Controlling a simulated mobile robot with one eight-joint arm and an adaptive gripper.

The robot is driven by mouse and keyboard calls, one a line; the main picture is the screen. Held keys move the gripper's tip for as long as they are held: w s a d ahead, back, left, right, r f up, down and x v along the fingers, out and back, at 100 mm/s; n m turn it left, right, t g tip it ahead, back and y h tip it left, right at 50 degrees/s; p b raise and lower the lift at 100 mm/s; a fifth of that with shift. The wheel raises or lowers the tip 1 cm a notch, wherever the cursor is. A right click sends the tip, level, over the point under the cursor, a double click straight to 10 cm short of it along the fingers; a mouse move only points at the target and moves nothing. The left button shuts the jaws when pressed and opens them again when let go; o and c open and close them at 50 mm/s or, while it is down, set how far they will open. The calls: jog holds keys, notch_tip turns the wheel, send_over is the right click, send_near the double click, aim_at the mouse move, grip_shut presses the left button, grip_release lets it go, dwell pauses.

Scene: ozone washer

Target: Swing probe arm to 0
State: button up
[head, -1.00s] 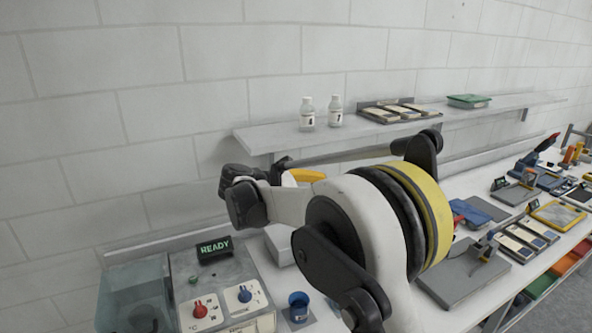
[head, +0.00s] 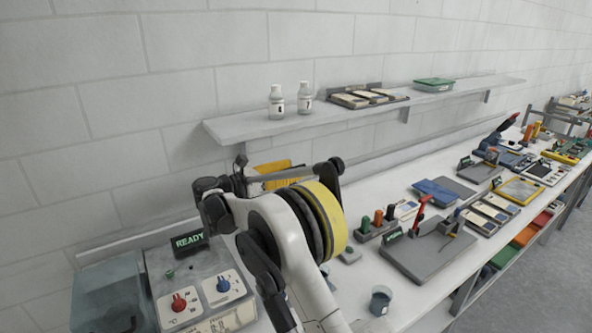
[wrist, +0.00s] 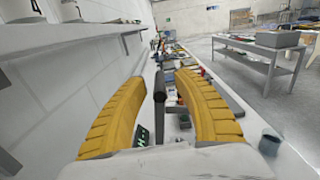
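A washer unit (head: 203,264) stands at the lower left of the head view, with a lit READY sign (head: 189,240), a red knob (head: 179,302) and a blue knob (head: 223,284). My gripper is above and behind it, partly hidden by my own arm; its yellow fingers (head: 277,173) show below the shelf. In the wrist view my gripper (wrist: 161,110) has its fingers wide apart. A dark upright rod (wrist: 159,84) shows between them, apart from both. I cannot tell whether this rod is the probe arm, or how far beyond the fingertips it is.
A wall shelf (head: 235,126) with two white bottles (head: 276,103) runs above the bench. A clear tank (head: 108,293) sits left of the washer. A cup (head: 380,300) and a grey plate with a red lever (head: 428,246) are to the right. The front bench edge is clear.

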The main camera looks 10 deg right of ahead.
jog(key=shift+x, duration=0.8)
grip_shut()
